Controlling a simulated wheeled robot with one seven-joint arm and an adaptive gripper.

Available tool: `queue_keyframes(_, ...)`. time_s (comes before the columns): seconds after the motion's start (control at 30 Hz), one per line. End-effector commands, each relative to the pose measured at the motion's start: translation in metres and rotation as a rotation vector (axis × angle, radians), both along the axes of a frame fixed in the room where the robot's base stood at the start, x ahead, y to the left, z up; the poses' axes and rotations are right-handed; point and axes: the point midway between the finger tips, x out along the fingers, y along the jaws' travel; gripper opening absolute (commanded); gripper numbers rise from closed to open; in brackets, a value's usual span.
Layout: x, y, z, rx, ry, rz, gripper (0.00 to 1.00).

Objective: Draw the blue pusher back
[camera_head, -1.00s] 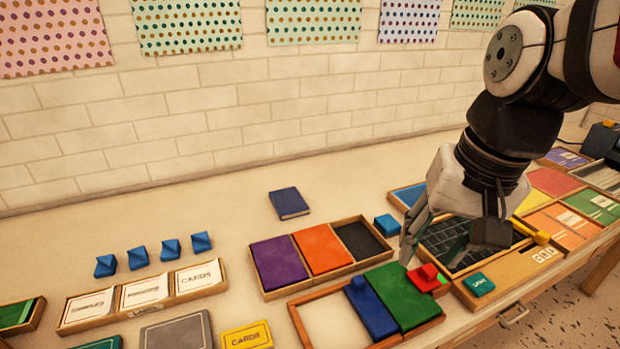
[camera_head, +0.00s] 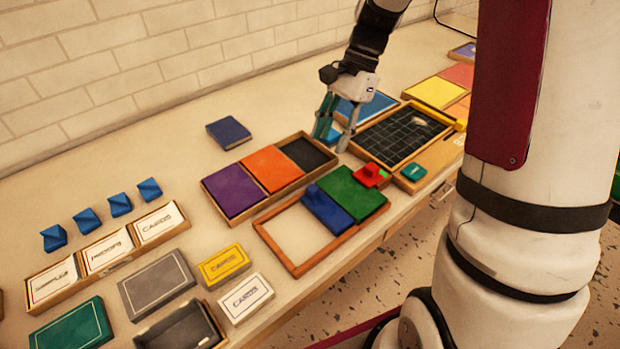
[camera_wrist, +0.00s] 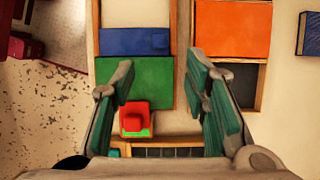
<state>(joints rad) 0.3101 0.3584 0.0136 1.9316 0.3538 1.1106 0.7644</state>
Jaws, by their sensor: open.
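A blue pusher (camera_head: 327,207), a flat block with a small raised part, lies in a wooden frame tray (camera_head: 290,262) against a green panel (camera_head: 354,192). The tray's near-left part is bare. A red knobbed piece (camera_head: 370,174) sits at the green panel's far end. My gripper (camera_head: 335,128) is open and empty, above the table near the tray's far side. In the wrist view, the blue pusher (camera_wrist: 135,42) lies ahead of my open gripper (camera_wrist: 162,75), past the green panel (camera_wrist: 135,82). The red piece (camera_wrist: 136,116) shows between the fingers.
A tray with purple (camera_head: 233,189), orange (camera_head: 270,166) and black sections stands behind the frame tray. A dark grid board (camera_head: 400,133) lies to the right. Card boxes (camera_head: 223,265) and small blue wedges (camera_head: 87,221) are at left. The table's front edge is close.

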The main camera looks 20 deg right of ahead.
Motion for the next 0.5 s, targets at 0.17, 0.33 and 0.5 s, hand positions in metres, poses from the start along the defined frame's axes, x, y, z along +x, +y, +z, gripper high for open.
queue_keyframes(0.17, -0.005, 0.012, -0.028, 0.002, 0.005, 0.004, 0.42)
queue_keyframes(0.33, -0.009, 0.024, -0.059, 0.002, 0.004, 0.005, 0.42)
queue_keyframes(0.5, -0.013, 0.035, -0.088, 0.001, 0.004, 0.004, 0.42)
